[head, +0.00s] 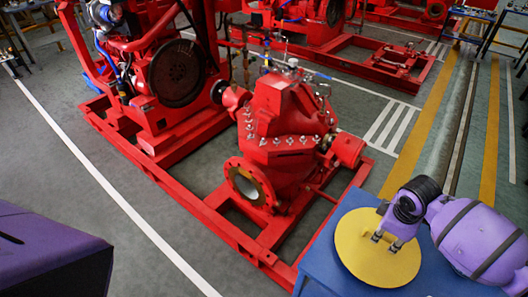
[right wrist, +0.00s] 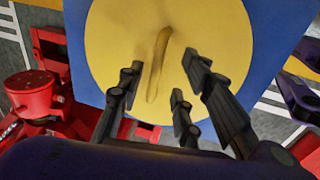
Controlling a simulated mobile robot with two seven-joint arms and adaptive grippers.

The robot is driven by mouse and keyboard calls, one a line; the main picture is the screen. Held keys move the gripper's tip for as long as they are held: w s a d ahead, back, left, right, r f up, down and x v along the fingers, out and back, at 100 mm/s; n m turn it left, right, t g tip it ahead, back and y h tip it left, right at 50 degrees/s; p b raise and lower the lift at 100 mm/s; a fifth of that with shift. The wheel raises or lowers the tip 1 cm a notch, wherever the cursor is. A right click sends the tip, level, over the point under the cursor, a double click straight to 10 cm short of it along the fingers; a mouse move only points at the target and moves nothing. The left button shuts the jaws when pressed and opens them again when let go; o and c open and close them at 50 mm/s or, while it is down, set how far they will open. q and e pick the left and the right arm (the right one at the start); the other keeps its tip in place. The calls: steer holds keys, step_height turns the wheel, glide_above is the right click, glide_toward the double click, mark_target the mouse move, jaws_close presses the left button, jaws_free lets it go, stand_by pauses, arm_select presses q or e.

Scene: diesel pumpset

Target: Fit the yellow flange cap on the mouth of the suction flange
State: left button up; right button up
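The yellow flange cap (head: 362,262) is a round disc lying flat on a blue table (head: 318,268) at the lower right of the head view. In the right wrist view the cap (right wrist: 225,30) shows a raised bar handle (right wrist: 159,65) across its middle. My right gripper (head: 388,240) is just above the cap. In the right wrist view its fingers (right wrist: 163,80) are spread on both sides of the handle, with gaps between. The suction flange (head: 249,183) is a red ring with an open round mouth, low on the red pump. My left gripper is out of view.
The red pump (head: 285,125) stands on a red base frame (head: 225,232) left of the table, joined to the engine (head: 170,75). Grey floor with a white line (head: 110,190) is clear in front of the frame. More red pumpsets stand at the back.

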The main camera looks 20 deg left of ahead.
mark_target(384, 237)
steer(key=f, duration=0.2)
steer(key=w+f, duration=0.1)
steer(key=f, duration=0.1)
steer(key=shift+w, duration=0.15)
steer(key=shift+c, duration=0.5)
jaws_close()
